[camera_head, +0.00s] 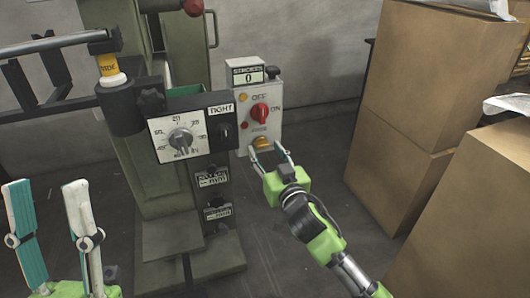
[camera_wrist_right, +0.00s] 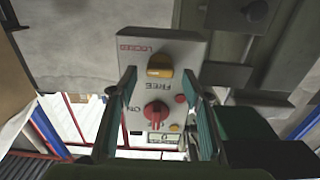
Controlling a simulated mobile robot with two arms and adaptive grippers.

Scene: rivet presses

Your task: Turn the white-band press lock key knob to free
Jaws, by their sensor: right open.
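The lock key knob is yellow-orange and sits low on the grey control box (camera_head: 270,95); in the head view the knob (camera_head: 262,143) is partly behind my right gripper (camera_head: 268,154). In the right wrist view the knob (camera_wrist_right: 160,66) lies across the picture, with LOCKED lettering (camera_wrist_right: 134,48) to its upper left and FREE lettering (camera_wrist_right: 158,88) below it. My right gripper (camera_wrist_right: 160,78) is open, with one finger on each side of the knob; contact cannot be made out. My left gripper (camera_head: 45,183) is open and empty at the lower left.
A red ON/OFF knob (camera_head: 260,112) sits above the lock knob on the same box, under a counter (camera_head: 248,76) reading 0. The press (camera_head: 165,215) has a dial panel (camera_head: 181,137) to the left. Cardboard boxes (camera_head: 415,75) stand on the right. Floor between is clear.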

